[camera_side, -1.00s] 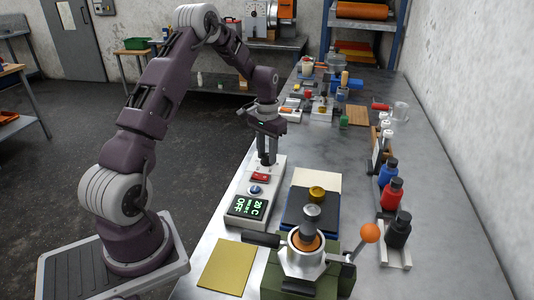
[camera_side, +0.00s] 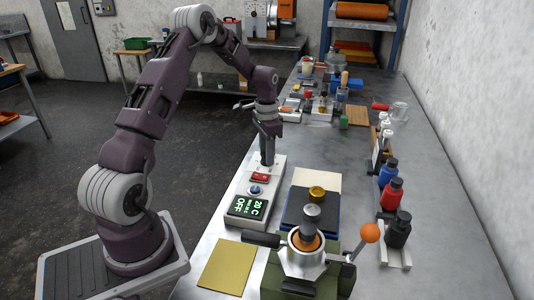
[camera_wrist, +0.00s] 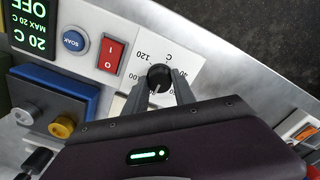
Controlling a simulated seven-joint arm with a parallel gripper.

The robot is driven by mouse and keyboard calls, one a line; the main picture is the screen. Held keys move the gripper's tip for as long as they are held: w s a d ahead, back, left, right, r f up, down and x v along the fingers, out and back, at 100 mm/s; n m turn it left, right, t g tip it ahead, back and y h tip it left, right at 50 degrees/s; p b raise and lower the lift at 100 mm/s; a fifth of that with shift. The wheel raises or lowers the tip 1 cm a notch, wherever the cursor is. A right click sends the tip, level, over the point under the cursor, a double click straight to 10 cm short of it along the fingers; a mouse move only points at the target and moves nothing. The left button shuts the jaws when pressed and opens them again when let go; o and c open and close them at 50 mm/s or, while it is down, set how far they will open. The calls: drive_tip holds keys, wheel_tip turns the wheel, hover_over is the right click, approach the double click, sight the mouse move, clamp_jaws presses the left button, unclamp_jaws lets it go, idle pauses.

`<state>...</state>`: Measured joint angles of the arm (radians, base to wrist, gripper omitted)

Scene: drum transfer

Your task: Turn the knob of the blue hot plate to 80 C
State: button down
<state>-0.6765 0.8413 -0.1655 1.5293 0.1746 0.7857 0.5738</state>
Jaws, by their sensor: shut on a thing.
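The hot plate has a white control panel (camera_side: 236,193) and a blue plate housing (camera_wrist: 60,90). Its display (camera_side: 247,207) reads 20 C and OFF; in the wrist view the display (camera_wrist: 32,27) also reads MAX 20 C. The black knob (camera_wrist: 158,76) sits on a white dial with 120 and 100 legible and other marks partly covered. My gripper (camera_wrist: 161,91) is shut on the knob, one finger on each side. In the side view my gripper (camera_side: 267,162) points down at the panel's far end and hides the knob. The knob's pointer direction is unclear.
A red switch (camera_wrist: 110,54) and a blue SOAK button (camera_wrist: 74,41) lie near the knob on the panel. A brass piece (camera_side: 317,192) rests on the blue plate. A press with an orange-ball lever (camera_side: 369,233) stands in front. Bottles (camera_side: 391,196) line the right.

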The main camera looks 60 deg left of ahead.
drive_tip(key=c, duration=1)
unclamp_jaws()
drive_tip(key=shift+c, duration=0.2)
wheel_tip(320, 180, up, 7)
drive_tip(key=shift+r, duration=0.1)
drive_tip(key=s+d+r+t+y, duration=0.1)
drive_tip(key=s+d+r, duration=0.3)
drive_tip(key=d+r, duration=0.35)
drive_tip(key=s+d+r+t, duration=0.1)
drive_tip(key=s+d+r, duration=0.3)
drive_tip(key=d+r, duration=0.35)
drive_tip(key=s+d+t, duration=0.1)
drive_tip(key=s+d, duration=0.4)
drive_tip(key=s, duration=0.4)
drive_tip(key=s+d+n+t+h, duration=0.1)
drive_tip(key=s+d+t, duration=0.1)
drive_tip(key=s+d, duration=0.3)
drive_tip(key=s, duration=0.3)
drive_tip(key=shift+s+d+n+t, duration=0.3)
drive_tip(key=shift+s, duration=0.05)
